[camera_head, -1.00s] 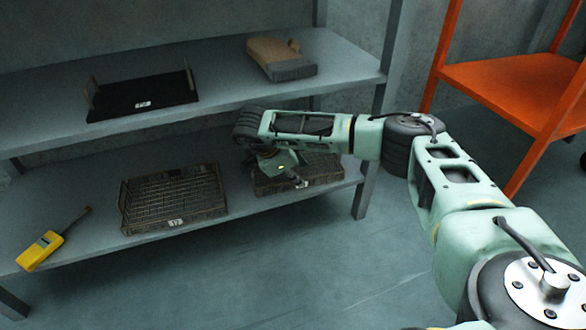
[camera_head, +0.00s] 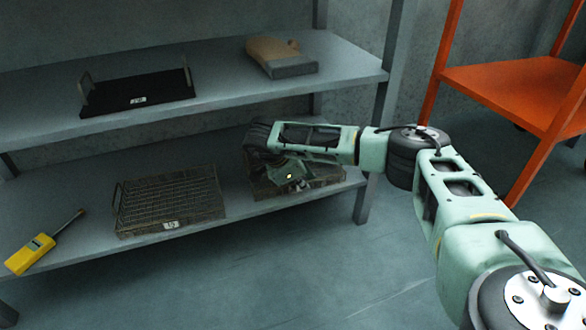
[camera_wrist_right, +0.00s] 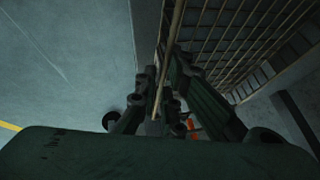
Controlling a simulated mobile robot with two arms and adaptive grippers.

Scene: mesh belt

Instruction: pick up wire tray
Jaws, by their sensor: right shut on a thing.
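One wire tray (camera_head: 325,178) lies at the right end of the lower shelf, partly hidden by my right arm. My right gripper (camera_head: 293,182) is at this tray's front side. In the right wrist view, the fingers (camera_wrist_right: 166,95) are shut on the rim of the wire tray (camera_wrist_right: 235,40), whose mesh spreads to the upper right. I cannot tell whether the tray is clear of the shelf. Another wire tray (camera_head: 170,195) with a white label sits to the left on the same shelf. My left gripper is out of view.
A yellow handheld device (camera_head: 30,255) lies at the lower shelf's left. The upper shelf (camera_head: 215,92) holds a black tray (camera_head: 135,97) and a tan-and-grey block-like item (camera_head: 280,58). An orange rack (camera_head: 510,85) stands at right. The floor in front is clear.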

